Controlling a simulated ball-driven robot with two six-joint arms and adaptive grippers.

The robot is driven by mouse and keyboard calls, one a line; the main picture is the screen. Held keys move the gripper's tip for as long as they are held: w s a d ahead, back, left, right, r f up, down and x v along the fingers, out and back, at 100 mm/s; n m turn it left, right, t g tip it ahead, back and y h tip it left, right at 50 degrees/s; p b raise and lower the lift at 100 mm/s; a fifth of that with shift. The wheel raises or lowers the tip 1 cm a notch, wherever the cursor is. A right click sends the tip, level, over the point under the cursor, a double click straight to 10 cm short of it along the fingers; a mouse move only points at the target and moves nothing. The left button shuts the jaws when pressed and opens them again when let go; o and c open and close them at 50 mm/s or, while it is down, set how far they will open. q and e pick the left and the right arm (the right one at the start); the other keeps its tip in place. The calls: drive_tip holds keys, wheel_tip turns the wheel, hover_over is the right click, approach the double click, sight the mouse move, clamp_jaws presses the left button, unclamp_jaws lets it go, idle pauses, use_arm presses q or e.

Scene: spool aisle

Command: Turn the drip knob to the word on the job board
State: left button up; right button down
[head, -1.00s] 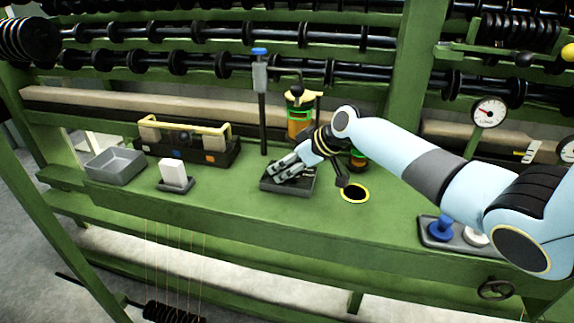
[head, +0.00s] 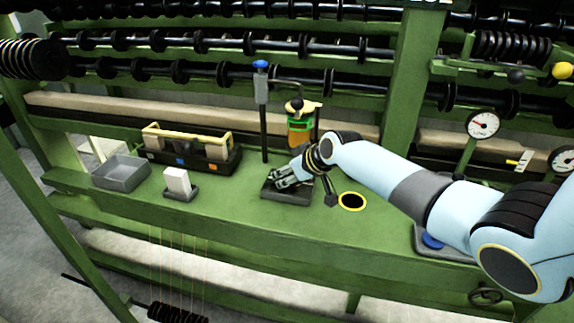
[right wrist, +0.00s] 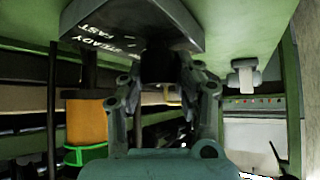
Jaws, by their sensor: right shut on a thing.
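The drip knob's dark base (head: 272,195) sits on the green bench, below the amber oiler. In the right wrist view its plate (right wrist: 195,22) shows the words STEADY and FAST, seen upside down and at a slant. The dark knob (right wrist: 158,66) is between my right gripper's fingers, and its pointer cannot be made out. My right gripper (head: 282,180) is low over the base, shut on the knob. It also shows in the right wrist view (right wrist: 160,86). My left gripper is not in view. I cannot make out a readable job board.
The amber oiler (head: 300,128) stands close behind the gripper, beside a blue-topped post (head: 262,90). A yellow-ringed hole (head: 351,202) is to the right. A grey tray (head: 120,174), a white block (head: 177,182) and a yellow-handled carrier (head: 190,148) stand left. Bare bench lies in front.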

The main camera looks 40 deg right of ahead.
drive_tip(key=m+h+p, duration=0.1)
drive_tip(key=m+p, duration=0.1)
drive_tip(key=p, duration=0.1)
drive_tip(key=shift+r+h, duration=0.3)
drive_tip(key=shift+h, duration=0.1)
drive_tip(key=shift+f+m+h+p, duration=0.15)
drive_tip(key=shift+m+h+p, duration=0.35)
drive_tip(key=shift+m+p, duration=0.25)
drive_tip(key=shift+f+m+h, duration=0.1)
drive_tip(key=shift+m+h, duration=0.3)
drive_tip(key=shift+m, duration=0.25)
drive_tip(key=shift+d+f, duration=0.1)
drive_tip(key=c, duration=0.9)
unclamp_jaws()
drive_tip(key=v, duration=1.2)
drive_tip(key=shift+w+a, duration=0.15)
drive_tip(key=shift+a, duration=0.1)
